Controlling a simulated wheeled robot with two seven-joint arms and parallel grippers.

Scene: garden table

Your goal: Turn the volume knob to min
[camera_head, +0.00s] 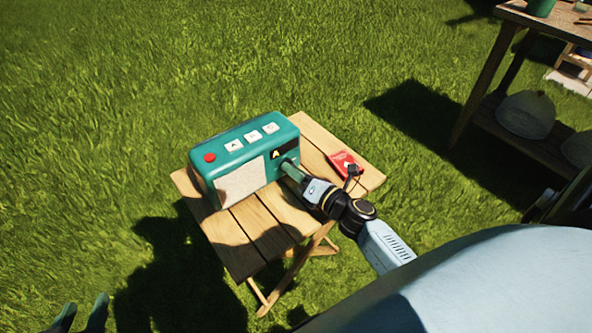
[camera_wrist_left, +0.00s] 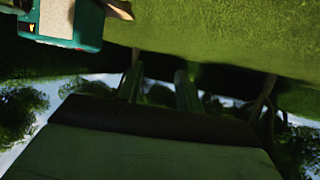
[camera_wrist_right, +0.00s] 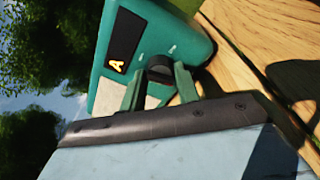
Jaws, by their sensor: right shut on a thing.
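A teal radio (camera_head: 222,150) stands on a small wooden table (camera_head: 262,215). It has a red button (camera_head: 209,157), several white buttons on top and a dark display with a yellow letter A (camera_head: 277,154). The dark round volume knob (camera_wrist_right: 160,72) is on its front below the display in the right wrist view. My right gripper (camera_wrist_right: 160,88) is shut on the knob, one green finger on each side. In the head view it is at the radio's lower right front. My left gripper (camera_head: 82,316) is at the bottom left, above the grass, its fingers apart and empty.
A red packet (camera_head: 346,163) lies on the table to the right of the radio, close to my right arm. A larger wooden table (camera_head: 487,70) with a lower shelf stands at the upper right. Open grass surrounds the small table.

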